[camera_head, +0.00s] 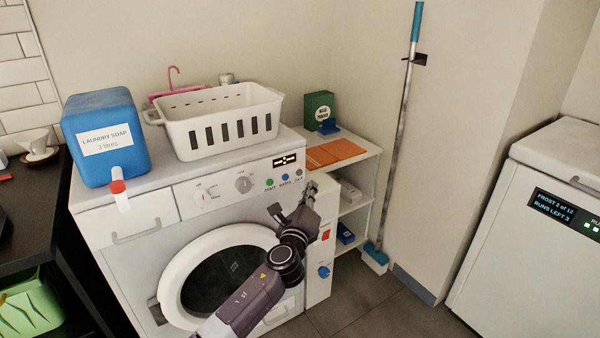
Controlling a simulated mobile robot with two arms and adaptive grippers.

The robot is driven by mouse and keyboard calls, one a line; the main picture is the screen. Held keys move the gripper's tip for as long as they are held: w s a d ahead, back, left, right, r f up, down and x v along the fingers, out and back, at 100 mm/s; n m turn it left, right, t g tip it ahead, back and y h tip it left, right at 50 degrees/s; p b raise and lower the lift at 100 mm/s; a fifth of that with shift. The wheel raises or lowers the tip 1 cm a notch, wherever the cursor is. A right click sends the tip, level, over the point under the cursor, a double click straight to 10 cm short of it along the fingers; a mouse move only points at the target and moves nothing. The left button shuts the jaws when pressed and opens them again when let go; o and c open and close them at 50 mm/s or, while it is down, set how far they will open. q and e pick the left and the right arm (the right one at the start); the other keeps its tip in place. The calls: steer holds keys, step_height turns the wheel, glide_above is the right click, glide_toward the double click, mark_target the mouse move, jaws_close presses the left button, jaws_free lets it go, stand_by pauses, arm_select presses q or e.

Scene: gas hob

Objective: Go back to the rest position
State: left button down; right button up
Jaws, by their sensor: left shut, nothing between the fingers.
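My left gripper (296,208) is in front of the right side of the white washing machine (160,255), just below its control panel. It is shut and holds nothing. Its arm rises from the bottom middle and covers part of the round door (185,270). My right gripper is out of view.
A blue laundry soap container (108,150) and a white basket (222,120) stand on the machine. A narrow white unit (320,275) with a red switch and blue knob is close right of the gripper. Shelves (352,175), a mop (405,110) and a white appliance (525,240) stand further right.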

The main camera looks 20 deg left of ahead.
arm_select(q)
steer(key=shift+s+d, duration=0.55)
steer(key=shift+d, duration=0.15)
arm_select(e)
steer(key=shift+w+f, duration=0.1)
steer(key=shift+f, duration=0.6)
